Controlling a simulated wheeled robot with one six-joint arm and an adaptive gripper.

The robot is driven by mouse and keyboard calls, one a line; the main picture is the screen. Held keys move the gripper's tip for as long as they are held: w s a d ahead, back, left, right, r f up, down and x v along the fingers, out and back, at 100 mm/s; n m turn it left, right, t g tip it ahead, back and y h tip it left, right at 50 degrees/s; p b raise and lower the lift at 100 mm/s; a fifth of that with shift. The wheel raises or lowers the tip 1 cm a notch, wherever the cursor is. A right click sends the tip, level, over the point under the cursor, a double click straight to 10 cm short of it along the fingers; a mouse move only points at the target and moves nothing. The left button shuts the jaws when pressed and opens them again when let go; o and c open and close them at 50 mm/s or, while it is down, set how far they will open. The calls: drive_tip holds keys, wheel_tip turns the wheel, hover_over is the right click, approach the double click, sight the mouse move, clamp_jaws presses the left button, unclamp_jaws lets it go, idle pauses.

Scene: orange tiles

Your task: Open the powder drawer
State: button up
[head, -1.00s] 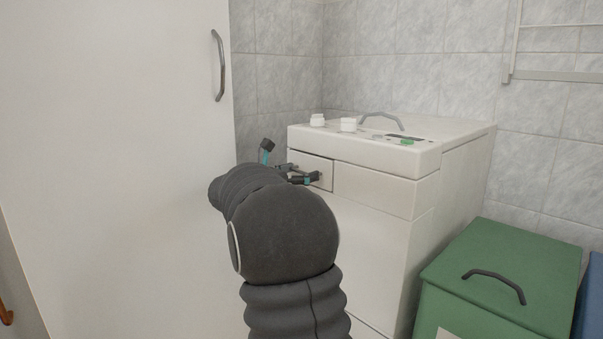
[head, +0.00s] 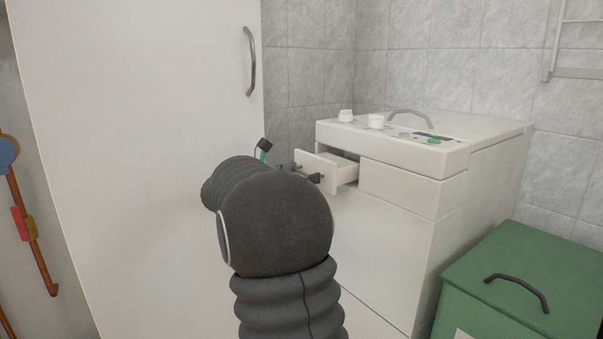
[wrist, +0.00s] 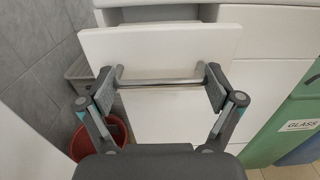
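The powder drawer (head: 313,163) is at the upper left of the white washing machine (head: 395,245). It is pulled partly out, and its side and open top show in the head view. In the wrist view the flat white drawer front (wrist: 170,42) fills the upper middle, with a grey bar handle (wrist: 160,83) across it. My gripper (wrist: 160,88) has one finger at each end of the handle, and the fingers appear pressed against those ends. In the head view my arm hides part of my gripper and the machine's lower left front.
A tall white cabinet (head: 140,120) with a metal handle stands close on the left. A green lidded bin (head: 535,265) stands at the right of the machine. A red bucket (wrist: 88,143) shows lower left in the wrist view.

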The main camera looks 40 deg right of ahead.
drive_tip(key=shift+o, duration=0.2)
drive_tip(key=shift+a, duration=0.15)
drive_tip(key=w+a, duration=0.1)
drive_tip(key=a, duration=1)
drive_tip(key=shift+a, duration=0.35)
wheel_tip(320, 180, down, 10)
drive_tip(key=a+m+y, duration=0.1)
drive_tip(key=m+y, duration=0.3)
drive_tip(key=s+a+f+m+t+y, duration=0.1)
drive_tip(key=s+a+f+m+y, duration=0.4)
drive_tip(key=s+a+f, duration=0.15)
drive_tip(key=s+a+r+m+t+y+p, duration=0.3)
drive_tip(key=s+a+m+y, duration=0.1)
drive_tip(key=s+a, duration=0.5)
drive_tip(key=s+a+r+m+t+y+p, duration=0.3)
drive_tip(key=s+a+m+y, duration=0.1)
drive_tip(key=s+a, duration=0.5)
drive_tip(key=shift+s+r+y, duration=0.15)
drive_tip(key=shift+s+y, duration=0.3)
drive_tip(key=shift+y, duration=0.05)
